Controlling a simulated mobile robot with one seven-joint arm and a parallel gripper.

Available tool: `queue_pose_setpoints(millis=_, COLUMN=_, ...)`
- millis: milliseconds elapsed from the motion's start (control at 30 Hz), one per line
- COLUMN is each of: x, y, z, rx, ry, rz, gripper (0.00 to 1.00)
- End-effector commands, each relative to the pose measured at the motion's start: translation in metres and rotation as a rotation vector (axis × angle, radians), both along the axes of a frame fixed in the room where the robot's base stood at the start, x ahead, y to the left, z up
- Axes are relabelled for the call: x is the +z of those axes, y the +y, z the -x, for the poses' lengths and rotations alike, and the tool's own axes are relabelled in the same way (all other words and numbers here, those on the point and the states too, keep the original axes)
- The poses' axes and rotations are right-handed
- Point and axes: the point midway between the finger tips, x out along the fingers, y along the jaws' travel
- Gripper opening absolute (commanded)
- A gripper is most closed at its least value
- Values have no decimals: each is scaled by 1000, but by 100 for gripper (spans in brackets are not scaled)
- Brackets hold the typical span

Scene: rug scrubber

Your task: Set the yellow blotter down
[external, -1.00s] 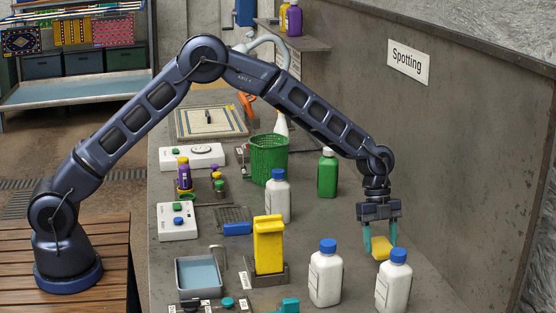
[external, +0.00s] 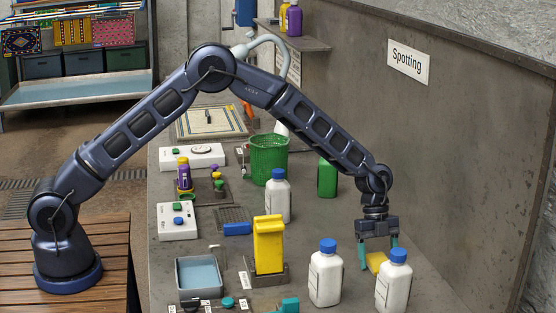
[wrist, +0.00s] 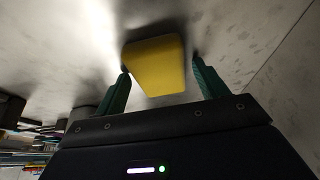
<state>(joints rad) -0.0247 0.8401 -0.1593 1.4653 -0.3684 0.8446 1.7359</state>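The yellow blotter (external: 376,262) is a small yellow block at the right of the counter, partly hidden behind a white bottle in the external view. In the wrist view the blotter (wrist: 155,66) lies between and beyond my fingertips, with dark shadow around it, and appears to rest on the grey counter. My gripper (external: 378,256) points down over it with its teal fingers spread. In the wrist view my gripper (wrist: 160,65) has a gap between the right finger and the blotter. The left finger is very close to the blotter's left edge; I cannot tell whether they touch.
White bottles with blue caps (external: 394,281) (external: 326,274) stand close in front of the blotter. A tall yellow piece (external: 268,243) stands in a holder to the left. A green bottle (external: 327,178) and green basket (external: 268,160) stand farther back. The wall (external: 460,150) is to the right.

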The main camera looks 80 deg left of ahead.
Motion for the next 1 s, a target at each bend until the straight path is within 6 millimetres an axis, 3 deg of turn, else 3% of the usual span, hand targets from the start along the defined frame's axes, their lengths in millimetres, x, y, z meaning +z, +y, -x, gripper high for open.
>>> queue_pose_setpoints(millis=467, x=9, y=2, z=0, rx=0, ry=-1, rz=1, gripper=75)
queue_pose_setpoints(millis=1000, x=95, y=38, z=-1, rx=1, ry=-3, rz=1, gripper=75)
